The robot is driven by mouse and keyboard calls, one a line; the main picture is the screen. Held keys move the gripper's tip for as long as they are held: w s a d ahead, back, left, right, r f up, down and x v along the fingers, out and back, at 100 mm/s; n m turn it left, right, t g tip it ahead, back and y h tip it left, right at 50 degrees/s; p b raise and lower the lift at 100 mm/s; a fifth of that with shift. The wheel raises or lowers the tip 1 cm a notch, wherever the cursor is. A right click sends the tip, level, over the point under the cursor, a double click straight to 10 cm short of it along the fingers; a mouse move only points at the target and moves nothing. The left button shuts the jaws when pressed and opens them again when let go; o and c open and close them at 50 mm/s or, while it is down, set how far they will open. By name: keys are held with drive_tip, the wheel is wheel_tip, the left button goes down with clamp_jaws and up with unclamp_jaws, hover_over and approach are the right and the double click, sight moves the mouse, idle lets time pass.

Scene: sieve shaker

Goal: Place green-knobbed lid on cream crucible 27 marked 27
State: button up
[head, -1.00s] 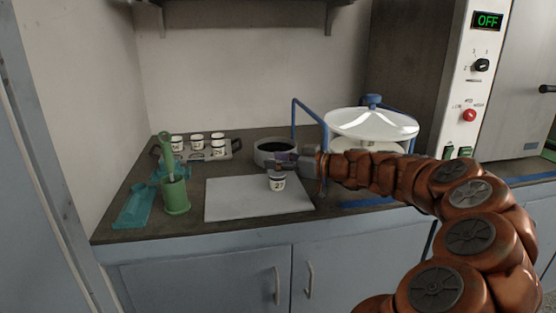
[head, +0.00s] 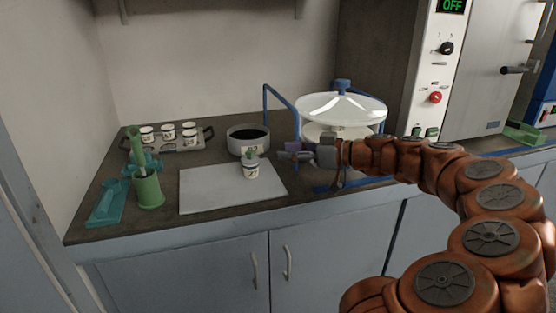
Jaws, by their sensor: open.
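The cream crucible marked 27 (head: 251,173) stands upright on the white board on the counter. The green-knobbed lid (head: 250,156) sits on top of it, knob up; it looks about level, but the seam is too small to judge the fit. My gripper (head: 284,152) is open and empty, just right of the lid and apart from it, at about the knob's height.
A dark-filled round pan (head: 234,145) stands behind the crucible. A tray (head: 202,142) with several small crucibles is at the back left. A green cup (head: 148,192) and a teal tray (head: 106,205) are at left. A glass-domed vessel (head: 318,103) stands right, behind my arm.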

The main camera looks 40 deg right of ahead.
drive_tip(key=shift+s+r, duration=0.1)
drive_tip(key=a+g, duration=0.1)
drive_tip(key=a, duration=0.4)
drive_tip(key=a+f+g+y, duration=0.1)
drive_tip(key=a+g, duration=0.1)
drive_tip(key=a, duration=0.3)
drive_tip(key=w+a+n+g+y, duration=0.1)
drive_tip(key=a+g, duration=0.1)
drive_tip(key=a, duration=0.3)
drive_tip(key=shift+a+f, duration=0.2)
drive_tip(key=shift+f, duration=0.2)
drive_tip(key=s+a+f+g+h, duration=0.1)
drive_tip(key=s+a+f+g, duration=0.25)
drive_tip(key=a, duration=0.25)
drive_tip(key=s+a+f+m+g+h, duration=0.1)
drive_tip(key=s+a+f+g, duration=0.1)
drive_tip(key=s+a+f, duration=0.3)
drive_tip(key=s+a+f+g, duration=0.1)
drive_tip(key=s+a+g, duration=0.2)
drive_tip(key=a, duration=0.4)
drive_tip(key=s+d+f+m+g+h, duration=0.2)
drive_tip(key=s+f+h, duration=0.1)
drive_tip(key=s, duration=0.5)
drive_tip(key=s+d+f+m+g+h, duration=0.2)
drive_tip(key=s+f+m+h, duration=0.1)
drive_tip(key=s, duration=0.5)
drive_tip(key=shift+s+f+h, duration=0.4)
drive_tip(key=shift+f+h, duration=0.3)
drive_tip(key=shift+f, duration=0.25)
